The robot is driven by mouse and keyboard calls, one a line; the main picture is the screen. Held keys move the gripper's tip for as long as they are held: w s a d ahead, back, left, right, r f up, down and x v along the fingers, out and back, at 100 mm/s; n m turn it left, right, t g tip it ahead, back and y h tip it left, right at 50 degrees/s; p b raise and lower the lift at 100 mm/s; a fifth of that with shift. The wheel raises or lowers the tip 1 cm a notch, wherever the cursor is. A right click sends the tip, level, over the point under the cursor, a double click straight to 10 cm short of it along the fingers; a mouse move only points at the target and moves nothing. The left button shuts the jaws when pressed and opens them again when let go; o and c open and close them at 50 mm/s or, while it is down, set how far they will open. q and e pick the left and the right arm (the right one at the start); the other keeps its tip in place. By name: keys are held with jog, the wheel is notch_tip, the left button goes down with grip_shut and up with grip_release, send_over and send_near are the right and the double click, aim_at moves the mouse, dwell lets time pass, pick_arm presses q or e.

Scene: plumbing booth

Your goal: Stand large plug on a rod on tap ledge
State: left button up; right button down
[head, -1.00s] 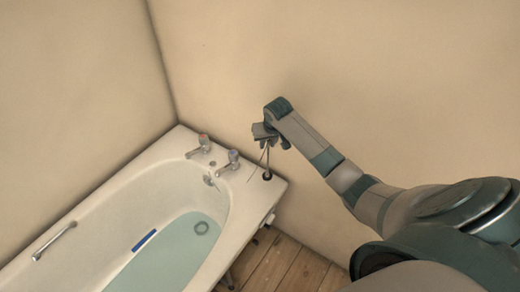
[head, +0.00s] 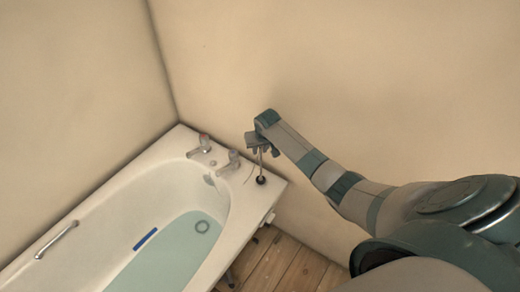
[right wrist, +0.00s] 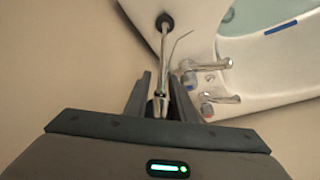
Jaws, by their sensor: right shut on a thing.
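My right gripper (head: 260,148) is above the tap end of the bath, shut on the metal rod of the large plug. The plug (head: 261,180) is a dark disc at the rod's lower end, over the right corner of the white tap ledge (head: 273,188). I cannot tell whether it touches the ledge. In the right wrist view, the fingers (right wrist: 161,92) flank the rod (right wrist: 165,55), and the dark plug (right wrist: 165,21) is at its far end, against the white ledge. The rod looks close to upright. My left gripper is not in view.
Two taps (head: 204,145) (head: 234,160) stand on the ledge left of the plug. A thin bent wire (right wrist: 181,43) shows beside the rod. The bath holds water and a blue strip (head: 145,239). The wall is close behind the ledge; the wooden floor lies beyond its right edge.

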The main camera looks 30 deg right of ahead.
jog(key=shift+f, duration=0.4)
jog(key=c, duration=1.5)
grip_release()
jog(key=shift+f, duration=0.1)
jog(key=shift+r, duration=0.2)
jog(key=shift+b+v, duration=0.55)
jog(key=shift+v, duration=5.4)
